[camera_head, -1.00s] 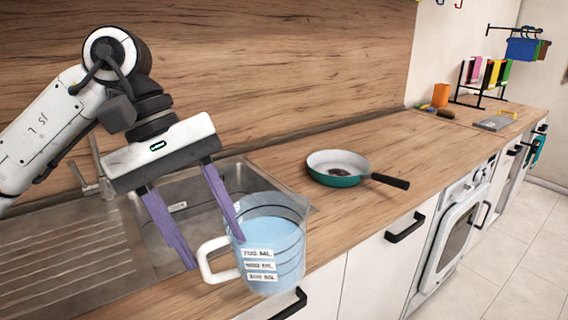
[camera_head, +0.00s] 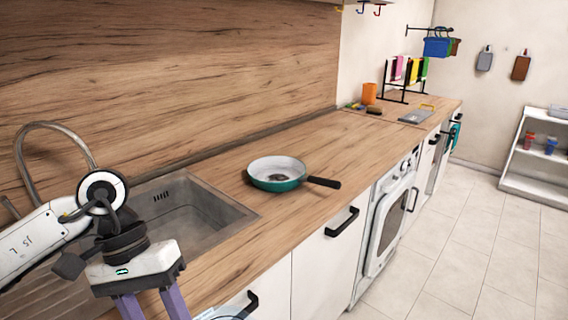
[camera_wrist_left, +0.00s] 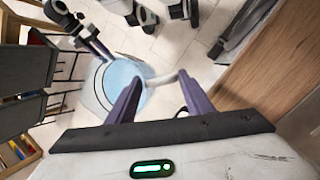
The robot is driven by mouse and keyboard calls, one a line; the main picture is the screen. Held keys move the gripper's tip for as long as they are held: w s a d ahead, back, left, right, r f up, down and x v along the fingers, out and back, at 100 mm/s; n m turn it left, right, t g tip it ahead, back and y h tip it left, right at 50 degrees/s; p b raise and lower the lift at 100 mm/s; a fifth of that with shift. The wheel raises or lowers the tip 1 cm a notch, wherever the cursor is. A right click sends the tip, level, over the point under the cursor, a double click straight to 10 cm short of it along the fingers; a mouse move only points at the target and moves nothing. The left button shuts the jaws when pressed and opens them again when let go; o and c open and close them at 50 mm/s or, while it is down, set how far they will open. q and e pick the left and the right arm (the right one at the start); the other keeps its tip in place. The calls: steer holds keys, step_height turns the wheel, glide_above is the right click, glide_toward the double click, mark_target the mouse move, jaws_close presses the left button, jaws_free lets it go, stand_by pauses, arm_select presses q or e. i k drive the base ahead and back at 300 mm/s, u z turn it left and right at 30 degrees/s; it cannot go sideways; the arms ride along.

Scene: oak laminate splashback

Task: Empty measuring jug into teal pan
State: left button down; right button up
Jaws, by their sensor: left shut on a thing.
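The measuring jug (camera_wrist_left: 118,78) holds pale blue liquid and shows in the left wrist view. Its white handle (camera_wrist_left: 160,79) lies between the purple fingers of my left gripper (camera_wrist_left: 159,80), which is shut on it. In the head view the gripper (camera_head: 150,305) is at the bottom left, its fingertips cut off by the frame. Only a bit of the jug (camera_head: 232,312) shows at the bottom edge there. The teal pan (camera_head: 277,184) sits upright on the worktop, farther back and to the right, its black handle pointing right. A small dark patch lies inside it.
The steel sink (camera_head: 190,215) and its tap (camera_head: 45,135) are left of the pan. The worktop around the pan is clear. Floor is open at right.

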mark_target(276, 173)
steer(key=z, duration=1.45)
steer(key=i, duration=2.4)
steer(key=u, duration=2.2)
